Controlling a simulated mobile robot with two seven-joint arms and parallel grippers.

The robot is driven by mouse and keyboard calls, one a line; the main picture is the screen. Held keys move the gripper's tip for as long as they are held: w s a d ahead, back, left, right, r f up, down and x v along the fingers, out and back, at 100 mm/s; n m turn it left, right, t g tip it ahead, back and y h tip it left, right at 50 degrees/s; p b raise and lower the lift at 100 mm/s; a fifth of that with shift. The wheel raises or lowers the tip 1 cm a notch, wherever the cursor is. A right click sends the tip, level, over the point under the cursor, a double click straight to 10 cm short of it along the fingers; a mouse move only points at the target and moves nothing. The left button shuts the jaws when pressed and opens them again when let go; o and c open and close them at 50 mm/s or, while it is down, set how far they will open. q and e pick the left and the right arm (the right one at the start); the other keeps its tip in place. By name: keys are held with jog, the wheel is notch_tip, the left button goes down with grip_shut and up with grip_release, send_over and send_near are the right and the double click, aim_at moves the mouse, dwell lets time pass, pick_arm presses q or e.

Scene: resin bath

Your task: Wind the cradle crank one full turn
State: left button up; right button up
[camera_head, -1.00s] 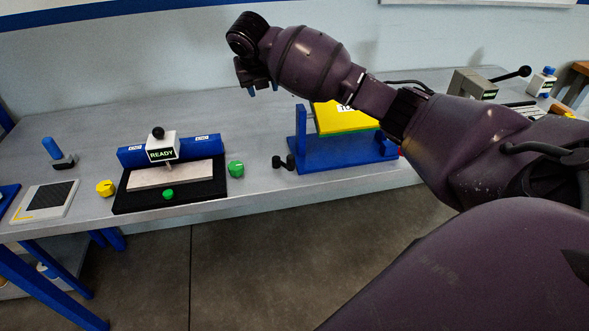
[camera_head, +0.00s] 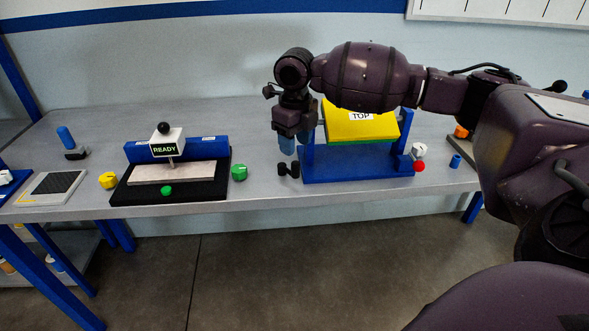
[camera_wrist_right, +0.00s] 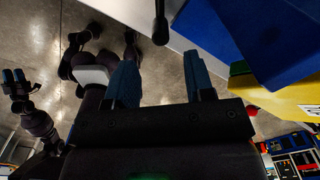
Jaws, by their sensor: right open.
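The cradle is a blue frame (camera_head: 345,173) holding a yellow panel (camera_head: 362,125) marked TOP. Its small black crank (camera_head: 288,170) sticks out at the frame's left end, near the bench's front part. My right gripper (camera_head: 290,147) is above the crank, pointing down, open and empty, not touching it in the head view. In the right wrist view its two blue fingers (camera_wrist_right: 162,85) stand apart. A black rod, likely the crank handle (camera_wrist_right: 160,25), shows beyond them, with the blue frame (camera_wrist_right: 225,40) to the right. My left gripper (camera_wrist_right: 14,78) shows small at the left edge there; its opening is unclear.
Left of the crank stand a green knob (camera_head: 239,172) and a black-based fixture (camera_head: 215,187) with a READY sign (camera_head: 166,149). A yellow knob (camera_head: 108,180) is farther left. A red ball (camera_head: 419,166) and white knob (camera_head: 419,150) are at the cradle's right end.

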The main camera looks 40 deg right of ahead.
aim_at(296, 163)
notch_tip(296, 163, down, 6)
jog(key=shift+f+b, duration=0.1)
jog(key=shift+b, duration=0.35)
jog(key=shift+f, duration=0.85)
jog(key=shift+c, duration=0.2)
